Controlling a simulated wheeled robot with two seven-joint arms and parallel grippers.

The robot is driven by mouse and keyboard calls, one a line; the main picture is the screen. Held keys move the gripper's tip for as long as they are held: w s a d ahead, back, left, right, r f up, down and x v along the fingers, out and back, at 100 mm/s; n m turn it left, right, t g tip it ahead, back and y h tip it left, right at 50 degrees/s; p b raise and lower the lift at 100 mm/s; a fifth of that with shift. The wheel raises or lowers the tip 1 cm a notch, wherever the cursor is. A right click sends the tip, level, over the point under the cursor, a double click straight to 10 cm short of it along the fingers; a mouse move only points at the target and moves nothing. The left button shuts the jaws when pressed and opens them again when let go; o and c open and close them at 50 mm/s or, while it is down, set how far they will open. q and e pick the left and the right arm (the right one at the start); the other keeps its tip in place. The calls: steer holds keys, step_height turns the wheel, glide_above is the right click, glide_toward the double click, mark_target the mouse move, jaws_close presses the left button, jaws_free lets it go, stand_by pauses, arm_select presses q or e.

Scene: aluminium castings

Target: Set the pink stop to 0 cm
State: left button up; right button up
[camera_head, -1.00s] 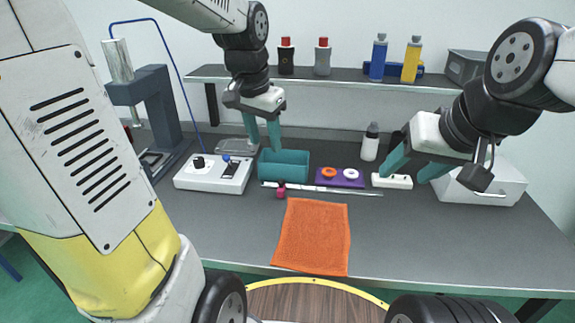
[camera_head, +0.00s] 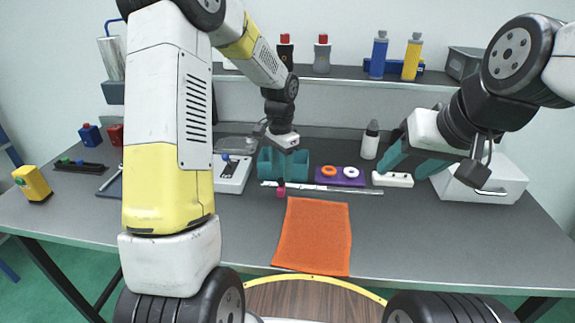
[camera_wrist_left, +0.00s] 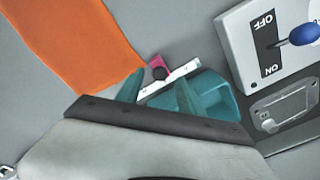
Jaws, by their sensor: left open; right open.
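The pink stop (camera_head: 281,189) sits on a thin pale rail (camera_head: 335,190) near its left end, at the table's middle. In the left wrist view the pink stop (camera_wrist_left: 157,62) with its dark knob lies just ahead of my fingertips, beside the white rail (camera_wrist_left: 182,74). My right gripper (camera_head: 402,170) is open and empty at the right, above the white block. Scale marks are too small to read.
An orange cloth (camera_head: 312,235) lies in front of the rail. A switch box (camera_head: 233,174) stands left.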

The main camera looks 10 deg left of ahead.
mark_target(281, 187)
arm_select(q)
steer(key=shift+f, duration=1.2)
jaws_close()
steer(key=shift+a, duration=0.1)
stand_by(0.5)
